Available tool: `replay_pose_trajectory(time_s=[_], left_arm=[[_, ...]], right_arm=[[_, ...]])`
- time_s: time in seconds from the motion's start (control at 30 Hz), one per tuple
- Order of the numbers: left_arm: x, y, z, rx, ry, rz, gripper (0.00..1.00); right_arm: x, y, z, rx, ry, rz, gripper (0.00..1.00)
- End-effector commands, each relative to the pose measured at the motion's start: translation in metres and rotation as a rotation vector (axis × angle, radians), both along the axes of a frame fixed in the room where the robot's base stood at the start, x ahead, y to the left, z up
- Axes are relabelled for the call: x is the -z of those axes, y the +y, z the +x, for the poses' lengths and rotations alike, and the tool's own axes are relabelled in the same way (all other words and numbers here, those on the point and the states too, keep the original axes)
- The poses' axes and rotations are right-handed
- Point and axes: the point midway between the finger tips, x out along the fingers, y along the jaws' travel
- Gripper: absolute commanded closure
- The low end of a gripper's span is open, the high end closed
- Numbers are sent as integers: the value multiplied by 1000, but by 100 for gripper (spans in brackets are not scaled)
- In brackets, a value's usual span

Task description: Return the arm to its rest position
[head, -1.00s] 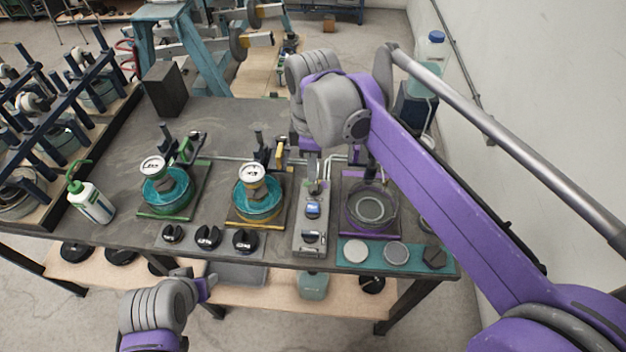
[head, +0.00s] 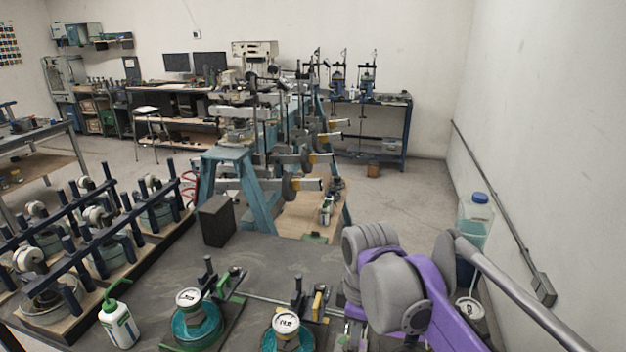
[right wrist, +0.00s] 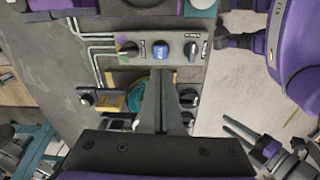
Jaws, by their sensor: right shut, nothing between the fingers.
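My right arm (head: 405,295), purple and grey, comes in at the lower right of the head view over the bench. Its fingers are not clear there. In the right wrist view my right gripper (right wrist: 162,82) is shut and empty, its dark fingers pointing at a grey control panel (right wrist: 175,60) with a blue display and several knobs. I cannot tell the gap between fingertips and panel. What looks like my left gripper shows at the lower right of the right wrist view, apart from the panel; its jaw state is unclear. My left arm is outside the head view.
The dark bench (head: 255,255) carries two teal dishes with gauges, a green-topped bottle (head: 118,322) and a dark block (head: 216,221). A rack with blue posts stands left. A blue-capped container (head: 475,222) stands beyond my right arm, near the wall. Open floor lies behind.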

Motion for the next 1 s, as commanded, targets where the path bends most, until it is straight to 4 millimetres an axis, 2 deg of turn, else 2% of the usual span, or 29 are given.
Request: replay_pose_trajectory(time_s=[0.17, 0.3, 0.5, 0.7, 1.0], left_arm=[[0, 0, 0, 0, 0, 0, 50], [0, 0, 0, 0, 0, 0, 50], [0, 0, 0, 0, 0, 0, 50], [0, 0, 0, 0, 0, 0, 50], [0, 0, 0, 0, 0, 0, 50]], right_arm=[[31, -32, -43, 352, -130, 55, 100], [67, -55, -81, 679, -249, 137, 100], [111, -75, -120, 1021, -365, 258, 100], [128, -81, -134, 1149, -405, 315, 100], [128, -81, -134, 1154, -406, 318, 100]])
